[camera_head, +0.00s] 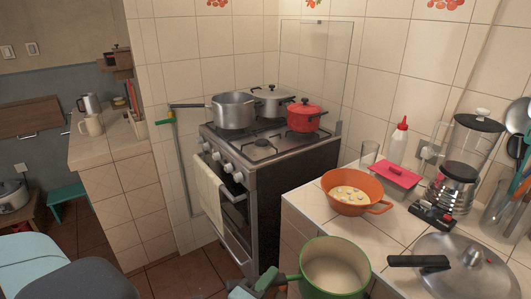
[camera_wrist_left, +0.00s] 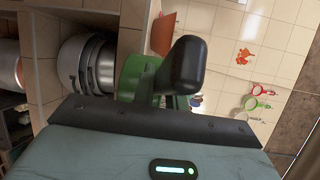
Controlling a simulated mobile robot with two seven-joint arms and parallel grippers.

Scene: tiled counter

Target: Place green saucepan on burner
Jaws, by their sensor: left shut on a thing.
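The green saucepan (camera_head: 336,268) is at the bottom of the head view, upright, its inside pale and seemingly empty. My left gripper (camera_head: 270,281) is shut on its handle, at the left of the pan. The pan is in front of the counter edge; its base is cut off by the frame. Part of its green side shows in the left wrist view (camera_wrist_left: 130,75). The stove (camera_head: 278,165) stands beyond, with a bare front right burner (camera_head: 262,144). My right gripper is not in view.
A grey saucepan (camera_head: 234,112), a lidded metal pot (camera_head: 272,101) and a red pot (camera_head: 304,116) occupy other burners. An orange bowl (camera_head: 343,203) and a metal lid (camera_head: 462,270) are on the tiled counter (camera_head: 395,228). A towel (camera_head: 208,186) hangs on the stove front.

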